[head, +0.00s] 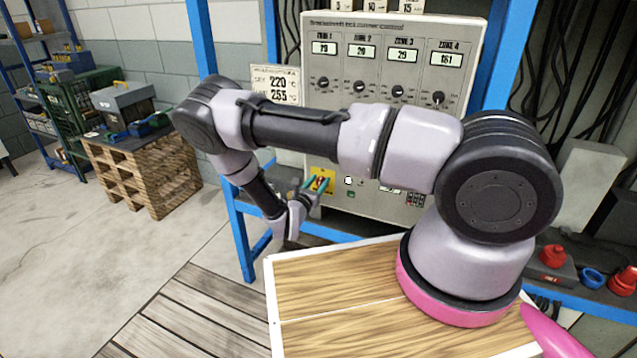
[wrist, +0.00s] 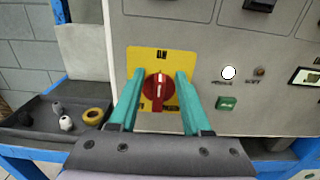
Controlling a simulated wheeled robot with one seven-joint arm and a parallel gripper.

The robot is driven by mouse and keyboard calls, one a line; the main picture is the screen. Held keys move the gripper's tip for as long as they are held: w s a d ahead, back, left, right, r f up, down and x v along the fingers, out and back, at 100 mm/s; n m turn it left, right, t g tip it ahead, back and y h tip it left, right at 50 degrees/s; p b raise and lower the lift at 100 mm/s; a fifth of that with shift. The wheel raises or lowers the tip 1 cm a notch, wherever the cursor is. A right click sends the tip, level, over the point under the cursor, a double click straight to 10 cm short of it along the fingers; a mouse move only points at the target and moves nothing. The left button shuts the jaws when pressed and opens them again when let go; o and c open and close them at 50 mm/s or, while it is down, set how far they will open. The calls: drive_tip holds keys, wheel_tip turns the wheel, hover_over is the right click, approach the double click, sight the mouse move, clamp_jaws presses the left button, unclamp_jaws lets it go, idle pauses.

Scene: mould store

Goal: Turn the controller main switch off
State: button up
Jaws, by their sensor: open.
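The controller main switch (wrist: 158,91) is a round red rotary knob on a yellow plate (wrist: 147,57) in the wrist view. The white mark on its handle stands about upright. In the head view the yellow plate (head: 316,174) is partly hidden by my gripper (head: 317,189). My gripper also shows in the wrist view (wrist: 158,98), with its teal fingers open on either side of the red knob. I cannot tell whether the fingers touch it. The grey controller cabinet (head: 385,75) has zone displays and knobs above.
A dark tray (wrist: 40,118) with small parts lies at left. Blue frame posts (head: 203,38) flank the cabinet. A pallet (head: 150,175) stands on the floor at left.

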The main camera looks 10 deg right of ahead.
clamp_jaws()
drive_tip(key=shift+s+f, duration=0.1)
drive_tip(key=shift+f, duration=0.05)
